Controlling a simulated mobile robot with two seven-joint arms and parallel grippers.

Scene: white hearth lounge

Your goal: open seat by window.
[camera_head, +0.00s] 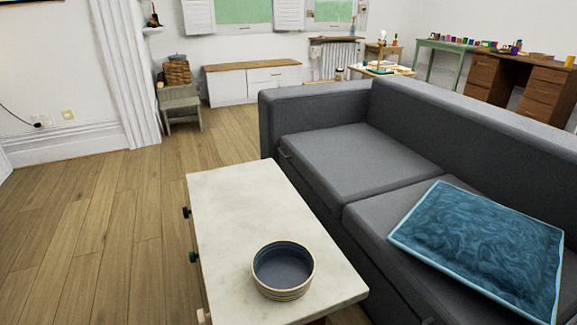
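A low white unit with a wooden top (254,82) stands against the far wall beneath a green-paned window (243,11). It looks like the seat by the window, and its wooden top lies flat and shut. Its front shows panels or drawer fronts with small dark handles. Neither of my grippers is in view.
A pale-topped table (235,215) with a bowl (283,270) stands in front. A grey sofa (360,165) with a blue cushion (480,245) is to the right. A small grey chair (181,103) holds a basket (177,72). Wooden floor (110,210) is clear at left.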

